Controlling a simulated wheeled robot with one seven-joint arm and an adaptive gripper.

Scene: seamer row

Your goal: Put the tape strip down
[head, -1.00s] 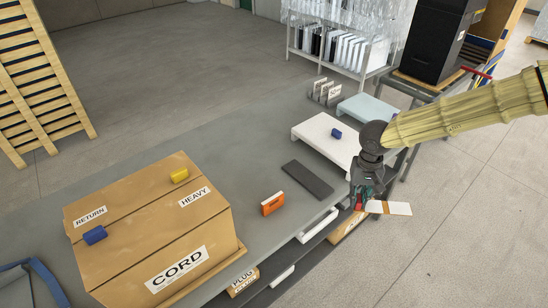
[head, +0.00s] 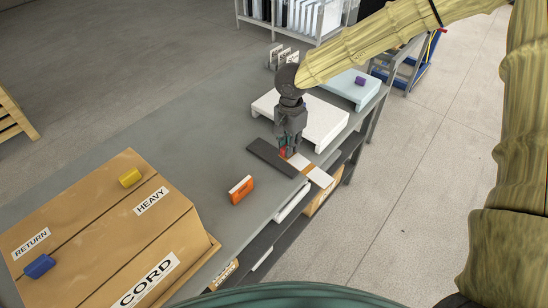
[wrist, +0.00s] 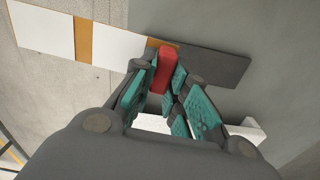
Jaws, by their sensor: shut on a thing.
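The tape strip (head: 318,176) is white with orange bands and has a red grip block (wrist: 163,70). My gripper (head: 285,150) is shut on this red block, pointing down over the table's front edge area. In the wrist view the white strip (wrist: 45,28) runs off to the upper left, and its inner end meets or overlaps the dark flat bar (wrist: 215,66). The dark bar also shows in the head view (head: 268,156), lying on the grey table. I cannot tell whether the strip touches the bar or hovers just above it. Its outer end reaches past the table edge.
A white raised platform (head: 325,122) stands just behind my gripper, and a pale blue one (head: 345,88) with a purple block (head: 361,80) beyond. An orange-and-white block (head: 241,189) stands left. A large cardboard box (head: 95,225) fills the table's near left.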

